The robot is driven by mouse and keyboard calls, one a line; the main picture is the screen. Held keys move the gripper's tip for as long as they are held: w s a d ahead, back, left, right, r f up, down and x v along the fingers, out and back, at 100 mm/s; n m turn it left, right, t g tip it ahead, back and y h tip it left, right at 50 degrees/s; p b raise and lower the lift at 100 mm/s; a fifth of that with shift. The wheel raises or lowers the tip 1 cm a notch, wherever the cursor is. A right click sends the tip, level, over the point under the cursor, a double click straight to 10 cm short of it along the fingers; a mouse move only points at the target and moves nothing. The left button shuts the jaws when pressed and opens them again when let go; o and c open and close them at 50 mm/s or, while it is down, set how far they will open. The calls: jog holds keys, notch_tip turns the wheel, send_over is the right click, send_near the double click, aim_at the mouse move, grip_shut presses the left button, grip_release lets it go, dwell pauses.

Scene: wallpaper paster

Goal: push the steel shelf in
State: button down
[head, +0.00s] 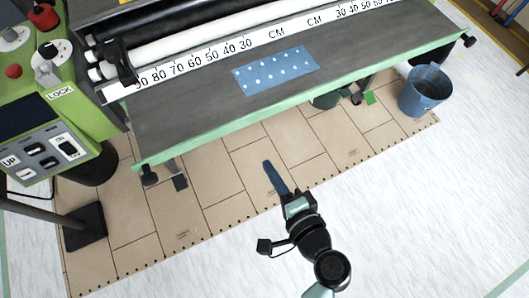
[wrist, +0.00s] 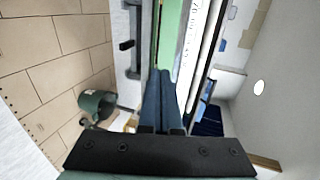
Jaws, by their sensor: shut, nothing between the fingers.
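The steel shelf (head: 200,117) is a long dark grey slab with a green front edge, standing out from the front of the paster machine. A blue dotted sheet (head: 276,70) lies on it. My gripper (head: 267,164) has blue fingers pressed together, empty, in front of the shelf near its middle. In the head view a gap shows between the fingertips and the green edge. In the wrist view my gripper (wrist: 163,75) points at the shelf's green front (wrist: 170,40), seen very obliquely; I cannot tell whether they touch there.
Rollers (head: 200,45) and a ruler scale (head: 205,62) lie behind the shelf. The control panel (head: 42,155) is at left. A blue bucket (head: 427,92) stands at right, and a green bucket (wrist: 97,106) shows in the wrist view. Cardboard flooring (head: 215,200) in front is mostly clear.

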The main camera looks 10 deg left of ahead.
aim_at(219, 77)
jog(key=x, duration=0.4)
jog(key=r+x, duration=0.1)
jog(key=x, duration=0.7)
jog(key=shift+w+a+r, duration=0.15)
jog(key=shift+w, duration=0.1)
jog(key=w+a+b, duration=0.1)
jog(key=w+a, duration=0.2)
jog(key=w, duration=0.2)
jog(key=w+a+b, duration=0.1)
jog(key=w+a, duration=0.3)
jog(key=w, duration=0.1)
jog(key=w+a+b, duration=0.2)
jog(key=w+a, duration=0.2)
jog(key=w, duration=0.1)
jog(key=shift+w+a, duration=0.2)
jog(key=shift+w, duration=0.05)
jog(key=shift+r, duration=0.35)
jog(key=shift+w+a, duration=0.1)
